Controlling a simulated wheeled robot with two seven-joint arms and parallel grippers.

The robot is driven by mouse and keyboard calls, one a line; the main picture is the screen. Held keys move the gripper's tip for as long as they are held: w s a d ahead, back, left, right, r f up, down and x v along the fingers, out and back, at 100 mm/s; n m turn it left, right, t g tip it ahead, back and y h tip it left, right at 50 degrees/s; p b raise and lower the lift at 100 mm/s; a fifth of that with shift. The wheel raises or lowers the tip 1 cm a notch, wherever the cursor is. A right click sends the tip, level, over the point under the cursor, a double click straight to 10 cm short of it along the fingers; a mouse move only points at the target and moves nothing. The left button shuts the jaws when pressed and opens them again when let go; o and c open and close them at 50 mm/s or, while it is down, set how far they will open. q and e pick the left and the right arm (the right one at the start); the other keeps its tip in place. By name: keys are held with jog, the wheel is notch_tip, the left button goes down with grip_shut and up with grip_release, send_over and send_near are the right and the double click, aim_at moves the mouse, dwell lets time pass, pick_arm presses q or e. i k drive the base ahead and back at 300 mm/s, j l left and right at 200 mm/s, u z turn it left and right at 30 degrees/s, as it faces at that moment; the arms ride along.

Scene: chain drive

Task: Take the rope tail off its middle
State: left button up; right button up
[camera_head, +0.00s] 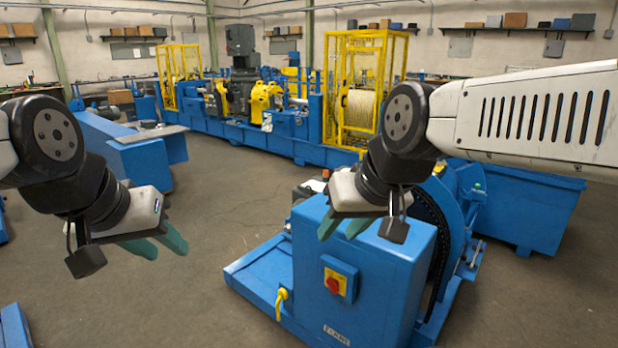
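My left gripper (170,254) hangs over open floor at the left, its two teal fingers apart with nothing visible between them. My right gripper (336,239) is above the blue cabinet (345,230) of the near machine, its teal fingers apart and empty. I cannot make out a loose rope tail for certain. Pale rope-like material is wound on a reel (357,110) inside a yellow cage at the back, far from both grippers. A small yellow piece (281,302), perhaps a handle or hook, is on the near machine's left side.
The near machine has a red knob on a yellow plate (336,283) and a large blue wheel guard (440,240) at its right. A blue bench (140,150) stands at the left. A long blue machine line (270,140) crosses the back. Floor between is clear.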

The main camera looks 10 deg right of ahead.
aim_at(476, 253)
jog(key=k+l, duration=0.1)
jog(key=l, duration=3.6)
jog(key=i+l, duration=1)
jog(key=l, duration=0.2)
jog(key=i+l+u, duration=0.1)
jog(key=i+l, duration=0.4)
jog(key=l, duration=0.1)
